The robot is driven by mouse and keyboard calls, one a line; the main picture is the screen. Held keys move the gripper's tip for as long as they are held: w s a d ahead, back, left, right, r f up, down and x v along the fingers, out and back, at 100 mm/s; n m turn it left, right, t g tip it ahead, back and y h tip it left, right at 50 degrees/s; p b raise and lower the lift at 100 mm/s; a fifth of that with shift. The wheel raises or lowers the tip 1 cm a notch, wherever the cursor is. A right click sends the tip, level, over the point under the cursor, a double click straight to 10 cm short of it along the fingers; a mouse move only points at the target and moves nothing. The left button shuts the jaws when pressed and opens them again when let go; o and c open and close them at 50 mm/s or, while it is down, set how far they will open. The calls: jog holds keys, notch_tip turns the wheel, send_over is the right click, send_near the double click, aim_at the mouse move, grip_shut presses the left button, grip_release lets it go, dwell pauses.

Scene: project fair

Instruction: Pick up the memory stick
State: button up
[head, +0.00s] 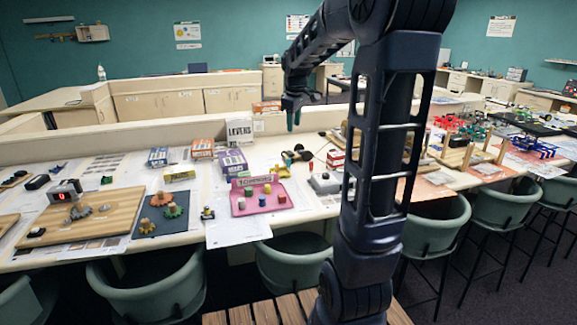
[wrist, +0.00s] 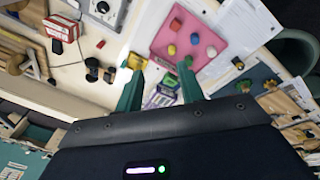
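I cannot pick out the memory stick with certainty in either view. A small red item (head: 311,165) lies on the white table between a dark wheeled object and a grey device, and it also shows in the wrist view (wrist: 101,44). It is too small to name. My gripper (head: 293,127) hangs above the back part of the table in the head view. In the wrist view its two teal fingers (wrist: 160,70) are spread apart with nothing between them. A yellow piece (wrist: 136,60) shows just beyond the left fingertip.
A pink tray (head: 240,208) with coloured blocks sits on the table, left of the grey device (head: 324,183). Several boxes, including a purple one (head: 233,162), stand behind it. A wooden board (head: 113,204) lies further left. Green chairs (head: 293,262) line the front edge.

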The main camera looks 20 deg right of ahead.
jog(key=w+d+f+n+g, duration=0.1)
jog(key=w+f+n, duration=0.15)
jog(key=w, duration=0.45)
jog(key=w+d+f+n, duration=0.15)
jog(key=w+f, duration=0.25)
jog(key=w, duration=0.4)
jog(key=n+g, duration=0.1)
jog(key=n, duration=0.4)
send_over(288, 169)
jog(key=f, duration=1.2)
jog(key=shift+w+a+f, duration=0.25)
jog(key=shift+w+f, duration=0.05)
jog(key=shift+w, duration=0.05)
jog(key=shift+w+d+f, duration=0.1)
jog(key=shift+w+f, duration=0.15)
jog(key=shift+f, duration=0.2)
notch_tip(288, 169, down, 5)
jog(key=shift+f, duration=0.2)
jog(key=shift+s+d+f, duration=0.15)
jog(key=shift+d+f, duration=0.05)
jog(key=shift+f, duration=1.1)
jog(key=shift+s+d+f, duration=0.1)
jog(key=shift+d+f, duration=0.1)
jog(key=shift+f, duration=1.05)
jog(key=shift+c, duration=0.5)
grip_shut()
